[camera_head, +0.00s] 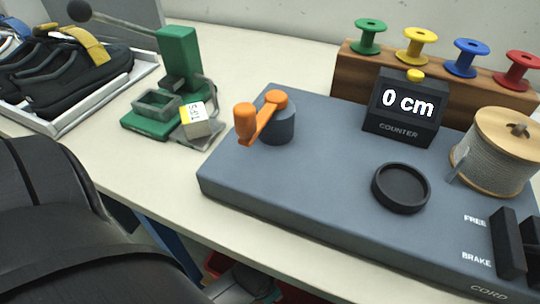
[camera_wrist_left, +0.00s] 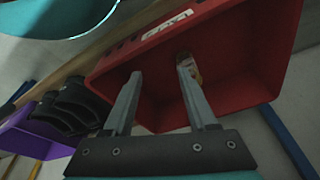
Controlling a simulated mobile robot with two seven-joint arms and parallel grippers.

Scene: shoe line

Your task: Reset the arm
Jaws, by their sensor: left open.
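My left gripper (camera_wrist_left: 158,72) shows in the left wrist view with its two grey fingers apart. Nothing is held between them. A red bin (camera_wrist_left: 255,55) with a pale label lies beyond the fingertips; a small orange and white item (camera_wrist_left: 188,68) shows at one finger, partly hidden. In the head view, large dark parts of my own body fill the lower left, and I cannot make out the left gripper there. My right gripper is in neither view.
The table holds a grey winding board (camera_head: 300,195) with an orange crank (camera_head: 262,115), a counter (camera_head: 402,107) reading 0 cm and a cord spool (camera_head: 495,150). Behind are a green press (camera_head: 180,55), a shoe tray (camera_head: 75,118) and a spool rack (camera_head: 435,78). A purple bin (camera_wrist_left: 35,140) shows too.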

